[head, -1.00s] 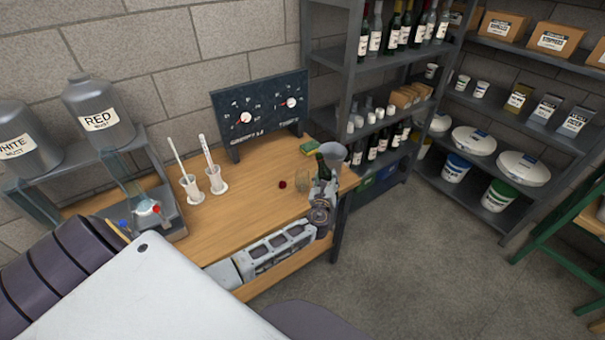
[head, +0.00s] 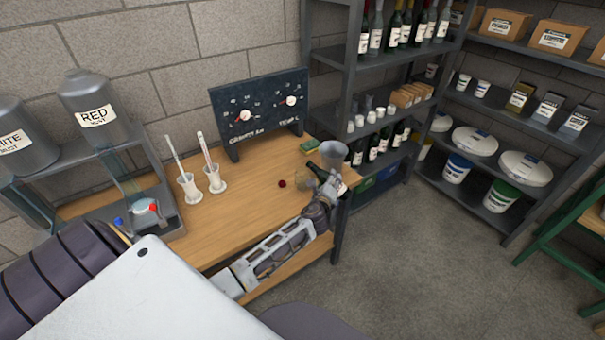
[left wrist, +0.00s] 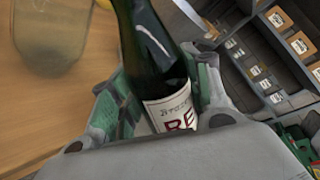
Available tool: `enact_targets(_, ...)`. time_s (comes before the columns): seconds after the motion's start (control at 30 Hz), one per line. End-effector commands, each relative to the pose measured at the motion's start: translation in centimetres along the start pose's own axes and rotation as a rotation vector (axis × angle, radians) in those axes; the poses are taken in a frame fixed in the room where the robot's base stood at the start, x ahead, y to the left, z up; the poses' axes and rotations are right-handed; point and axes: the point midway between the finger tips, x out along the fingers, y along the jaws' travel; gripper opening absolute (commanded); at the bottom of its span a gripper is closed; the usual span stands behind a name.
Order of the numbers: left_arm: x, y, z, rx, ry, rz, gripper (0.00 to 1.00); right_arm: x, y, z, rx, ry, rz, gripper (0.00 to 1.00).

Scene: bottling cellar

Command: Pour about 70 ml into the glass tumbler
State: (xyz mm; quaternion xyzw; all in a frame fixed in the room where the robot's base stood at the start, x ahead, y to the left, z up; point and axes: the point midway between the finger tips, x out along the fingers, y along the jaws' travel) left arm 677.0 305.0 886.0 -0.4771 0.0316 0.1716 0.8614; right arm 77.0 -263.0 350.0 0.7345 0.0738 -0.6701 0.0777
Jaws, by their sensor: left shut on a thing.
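My left gripper (head: 326,187) is shut on a dark green bottle (head: 314,169) near the right end of the wooden bench. The bottle is tilted, with its neck leaning left towards the glass tumbler (head: 304,183). In the left wrist view the bottle (left wrist: 150,58) sits between the finger pads, its white label partly readable as "RE"; its mouth is out of frame. The clear tumbler (left wrist: 52,38) stands on the bench beside it. I see no stream, and cannot tell if the tumbler holds liquid. My right gripper is not in view.
A grey funnel-shaped vessel (head: 333,152) is close behind the bottle. A small dark red ball (head: 282,184) and a green-and-yellow sponge (head: 309,145) lie nearby. The bench middle (head: 240,205) is clear. A bottle shelf (head: 345,60) rises behind.

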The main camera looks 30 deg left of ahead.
Motion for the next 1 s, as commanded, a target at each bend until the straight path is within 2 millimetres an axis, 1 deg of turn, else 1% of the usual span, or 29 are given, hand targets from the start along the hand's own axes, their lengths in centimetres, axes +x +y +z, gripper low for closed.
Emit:
enact_targets(0.03, -0.1, -0.8, 0.3, -0.033, 0.006, -0.005, 0.10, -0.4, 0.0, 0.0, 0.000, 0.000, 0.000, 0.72)
enact_targets(0.1, -0.2, -1.1, 0.2, -0.077, 0.018, -0.006, 0.10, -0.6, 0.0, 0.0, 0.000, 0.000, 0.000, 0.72)
enact_targets(0.5, -0.6, -2.3, 0.5, -0.253, 0.066, -0.004, 0.10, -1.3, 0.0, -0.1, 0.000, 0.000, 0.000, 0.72)
enact_targets(1.0, -0.5, -2.1, 0.8, -0.362, 0.096, -0.004, 0.10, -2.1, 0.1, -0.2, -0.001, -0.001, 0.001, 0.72)
